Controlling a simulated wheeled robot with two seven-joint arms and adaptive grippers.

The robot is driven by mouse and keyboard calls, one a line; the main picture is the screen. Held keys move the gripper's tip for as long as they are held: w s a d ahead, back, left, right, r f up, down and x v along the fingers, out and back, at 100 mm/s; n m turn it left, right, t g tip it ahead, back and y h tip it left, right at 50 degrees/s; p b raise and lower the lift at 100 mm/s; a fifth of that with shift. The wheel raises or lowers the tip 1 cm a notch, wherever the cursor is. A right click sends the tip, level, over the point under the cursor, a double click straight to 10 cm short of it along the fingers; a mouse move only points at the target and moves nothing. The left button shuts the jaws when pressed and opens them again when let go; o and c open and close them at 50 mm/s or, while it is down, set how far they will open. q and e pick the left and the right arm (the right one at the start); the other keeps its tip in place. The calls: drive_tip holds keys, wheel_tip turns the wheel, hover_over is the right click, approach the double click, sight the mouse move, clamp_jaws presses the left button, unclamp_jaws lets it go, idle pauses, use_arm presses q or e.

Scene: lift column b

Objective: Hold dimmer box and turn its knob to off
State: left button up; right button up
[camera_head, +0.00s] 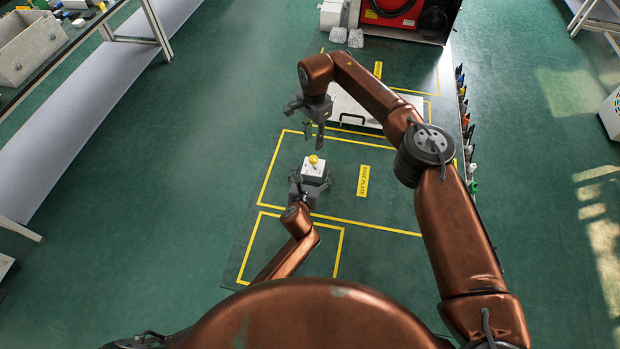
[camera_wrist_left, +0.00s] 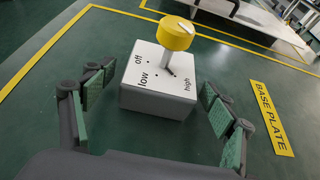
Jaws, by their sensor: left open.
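In the left wrist view the box (camera_wrist_left: 150,95) has the labels off, low and high, and the knob (camera_wrist_left: 176,34) sits on a short stem. A pale mark shows on the knob's top; I cannot tell which label it lines up with. My left gripper (camera_wrist_left: 155,118) is open, one padded finger on each side of the box's near part, with gaps between. My right gripper (camera_head: 313,134) points down above and beyond the box, fingers apart and empty.
Yellow tape outlines and a BASE PLATE label (camera_head: 363,181) mark the table. A white case with a black handle (camera_head: 356,119) lies behind the box. Several tools (camera_head: 464,120) line the right edge. A red machine (camera_head: 395,15) stands at the back.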

use_arm(q)
drive_tip(key=shift+x, duration=1.2)
drive_tip(key=shift+c, duration=0.3)
drive_tip(key=c, duration=1.4)
